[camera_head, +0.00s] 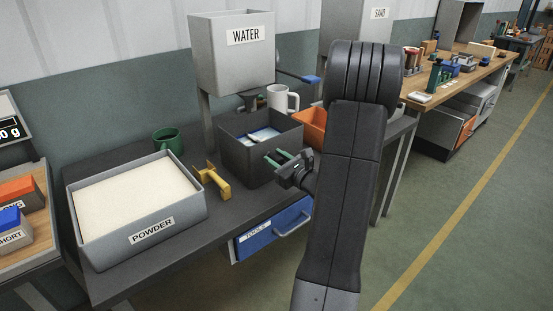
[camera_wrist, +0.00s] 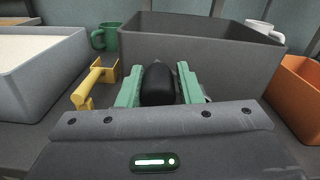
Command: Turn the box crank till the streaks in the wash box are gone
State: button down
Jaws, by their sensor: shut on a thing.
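The dark grey wash box (camera_head: 262,165) stands on the dark bench under the water dispenser. Pale white and blue patches (camera_head: 262,136) show inside it; I cannot tell at this size whether they are streaks. My gripper (camera_head: 280,160) is at the box's front right side. In the wrist view, the green fingers of my gripper (camera_wrist: 160,85) are shut on a black crank handle (camera_wrist: 158,86) in front of the box wall (camera_wrist: 215,52). The rest of the crank is hidden behind the handle and gripper.
A grey powder tray (camera_head: 150,238), a yellow scoop-like tool (camera_head: 213,180) and a green mug (camera_head: 168,140) stand left of the box. The water dispenser (camera_head: 232,55) rises behind, with a white mug (camera_head: 283,98) and an orange bin (camera_head: 312,125) to the right.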

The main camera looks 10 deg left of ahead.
jog(key=shift+s+f, duration=0.1)
jog(key=m+p, duration=0.1)
jog(key=r+m+p, duration=0.1)
jog(key=shift+w+d+r+m, duration=0.15)
jog(key=shift+w+d+m, duration=0.15)
jog(key=shift+w, duration=0.1)
jog(key=w+d+f+m+p, duration=0.1)
jog(key=w+d+m+p, duration=0.2)
jog(key=m+p, duration=0.3)
jog(key=w+d+f+m+p, duration=0.1)
jog(key=w+d+m+p, duration=0.2)
jog(key=m, duration=1)
jog(key=shift+w+d+p, duration=0.4)
jog(key=shift+w+p, duration=1)
jog(key=shift+p, duration=0.45)
jog(key=shift+m, duration=0.3)
